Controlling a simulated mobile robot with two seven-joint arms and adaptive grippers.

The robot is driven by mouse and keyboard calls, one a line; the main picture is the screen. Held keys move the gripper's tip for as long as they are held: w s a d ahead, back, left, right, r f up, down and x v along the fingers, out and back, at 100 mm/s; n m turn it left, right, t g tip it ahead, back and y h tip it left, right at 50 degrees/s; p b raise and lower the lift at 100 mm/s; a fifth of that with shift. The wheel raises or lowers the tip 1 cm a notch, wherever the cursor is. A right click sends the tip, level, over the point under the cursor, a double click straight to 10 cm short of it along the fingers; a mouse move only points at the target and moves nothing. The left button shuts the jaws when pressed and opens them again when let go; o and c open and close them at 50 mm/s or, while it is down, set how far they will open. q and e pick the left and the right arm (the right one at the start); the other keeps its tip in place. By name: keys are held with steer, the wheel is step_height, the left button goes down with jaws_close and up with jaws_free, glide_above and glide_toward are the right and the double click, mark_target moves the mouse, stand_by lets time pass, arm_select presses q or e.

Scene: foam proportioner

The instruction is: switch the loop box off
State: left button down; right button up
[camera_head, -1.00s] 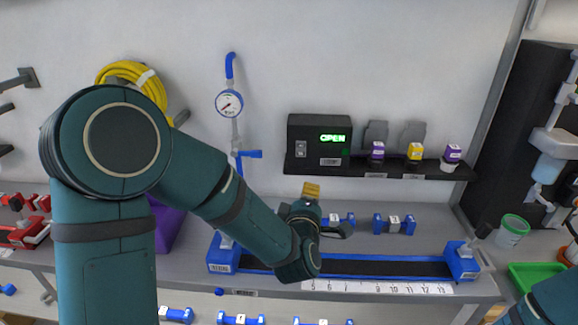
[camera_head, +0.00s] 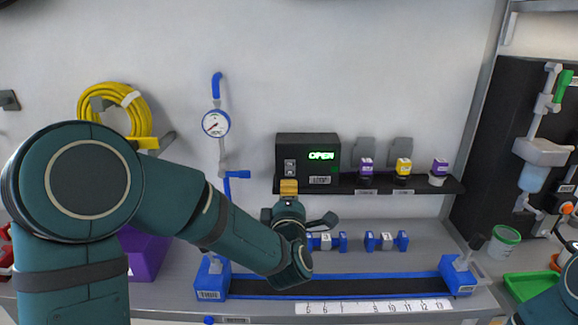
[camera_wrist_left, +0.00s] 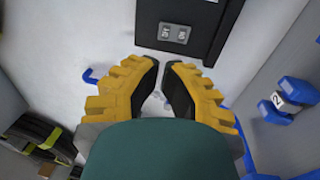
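The loop box (camera_head: 318,146) is a black box on a dark wall shelf, with a green lit "OPEN" display (camera_head: 321,155). A small grey two-part switch panel (camera_head: 290,166) is on its lower left front. In the left wrist view the switch (camera_wrist_left: 174,32) is just beyond my fingertips, slightly right of them. My left gripper (camera_head: 289,187) has yellow fingers and is in front of and just below the switch, apparently not touching. In the left wrist view its fingertips (camera_wrist_left: 161,63) come nearly together with nothing between them. My right gripper is out of view.
Small purple- and yellow-topped containers (camera_head: 403,168) stand on the shelf right of the box. A pressure gauge (camera_head: 215,123) and blue pipe are on the wall to the left. Blue fittings (camera_head: 386,241) and a blue-ended rail (camera_head: 460,273) are on the bench below.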

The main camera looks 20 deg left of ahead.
mark_target(289, 162)
arm_select(q)
steer(key=x, duration=1)
steer(key=shift+w+a, duration=0.1)
steer(key=shift+w, duration=0.25)
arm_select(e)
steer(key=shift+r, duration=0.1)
